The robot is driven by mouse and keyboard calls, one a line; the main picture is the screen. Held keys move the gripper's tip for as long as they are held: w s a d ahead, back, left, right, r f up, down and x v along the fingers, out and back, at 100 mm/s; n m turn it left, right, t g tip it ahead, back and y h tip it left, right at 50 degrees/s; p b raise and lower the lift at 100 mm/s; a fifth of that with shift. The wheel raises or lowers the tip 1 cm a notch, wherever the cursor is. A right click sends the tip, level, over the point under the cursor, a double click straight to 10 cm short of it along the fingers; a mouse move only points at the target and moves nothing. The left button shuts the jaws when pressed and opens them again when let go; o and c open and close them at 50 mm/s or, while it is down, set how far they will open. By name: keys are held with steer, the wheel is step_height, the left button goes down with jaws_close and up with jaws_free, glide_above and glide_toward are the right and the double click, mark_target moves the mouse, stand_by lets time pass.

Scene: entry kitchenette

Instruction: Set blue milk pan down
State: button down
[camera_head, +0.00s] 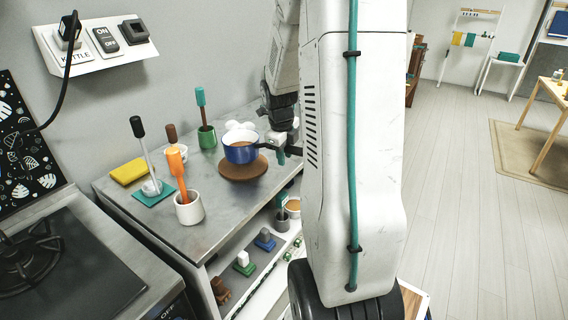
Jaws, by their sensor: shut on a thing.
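The blue milk pan (240,154) is upright over a round brown mat (243,172) on the grey metal counter. It has a white inside with something brown in it. Its dark handle points right towards my gripper (282,153). My gripper is shut on the pan's handle, partly hidden by my arm. I cannot tell whether the pan's base touches the mat or is slightly above it.
Close by stand a green pot with a teal-handled tool (207,137), white eggs or balls (232,125), a white pot (189,209) with an orange-handled tool, and a yellow sponge (129,171). The front middle of the counter is bare. A stove (50,260) is at left.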

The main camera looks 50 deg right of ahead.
steer(key=f, duration=0.3)
steer(key=shift+w+d+f, duration=0.15)
steer(key=shift+d+f, duration=0.1)
steer(key=shift+f, duration=0.05)
steer(key=c, duration=1.1)
jaws_free()
steer(key=shift+r, duration=0.15)
